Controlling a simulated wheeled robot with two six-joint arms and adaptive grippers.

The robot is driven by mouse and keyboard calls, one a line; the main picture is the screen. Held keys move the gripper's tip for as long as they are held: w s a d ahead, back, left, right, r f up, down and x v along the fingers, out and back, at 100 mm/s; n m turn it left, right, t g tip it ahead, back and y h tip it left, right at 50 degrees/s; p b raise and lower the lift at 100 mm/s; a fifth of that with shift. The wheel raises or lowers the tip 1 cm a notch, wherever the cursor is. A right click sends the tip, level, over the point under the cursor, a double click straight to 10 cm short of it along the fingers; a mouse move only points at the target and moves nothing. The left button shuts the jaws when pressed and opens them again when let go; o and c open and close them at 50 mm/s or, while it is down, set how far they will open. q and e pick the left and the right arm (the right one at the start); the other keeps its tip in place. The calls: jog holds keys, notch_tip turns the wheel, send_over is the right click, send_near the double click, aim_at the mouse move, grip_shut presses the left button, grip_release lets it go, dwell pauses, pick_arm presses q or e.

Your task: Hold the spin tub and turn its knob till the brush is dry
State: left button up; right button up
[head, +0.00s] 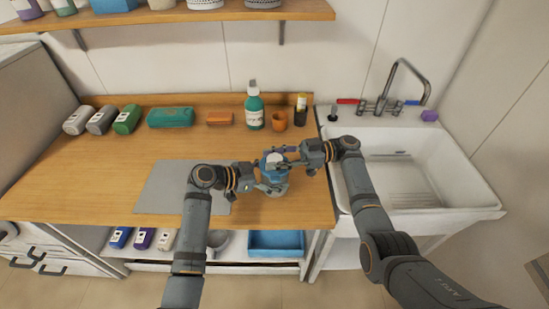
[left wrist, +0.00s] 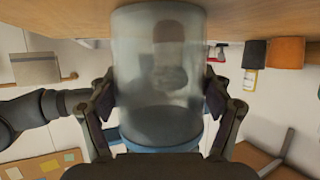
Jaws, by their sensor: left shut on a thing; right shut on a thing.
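The spin tub (head: 275,175) stands near the front of the wooden counter, with a blue and white top. In the left wrist view its clear wall (left wrist: 150,110) fills the middle, and a blurred dark shape, apparently the brush (left wrist: 170,62), shows inside. My left gripper (head: 270,182) is shut around the tub's sides; its fingers also show on both sides in the left wrist view (left wrist: 159,98). My right gripper (head: 293,157) is at the top of the tub, shut on the knob, which its fingers largely hide. How wet the brush is cannot be told.
A grey mat (head: 165,190) lies left of the tub. A green bottle (head: 254,110), an orange cup (head: 279,121) and a small dark bottle (head: 300,109) stand behind it. The white sink (head: 470,200) is at the right. A shelf (head: 170,16) hangs above.

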jog(key=shift+w+f+n+g, duration=0.1)
jog(key=shift+n+g, duration=0.3)
jog(key=shift+g, duration=0.2)
jog(key=o, duration=1.2)
jog(key=v, duration=0.7)
jog(key=shift+d, duration=0.25)
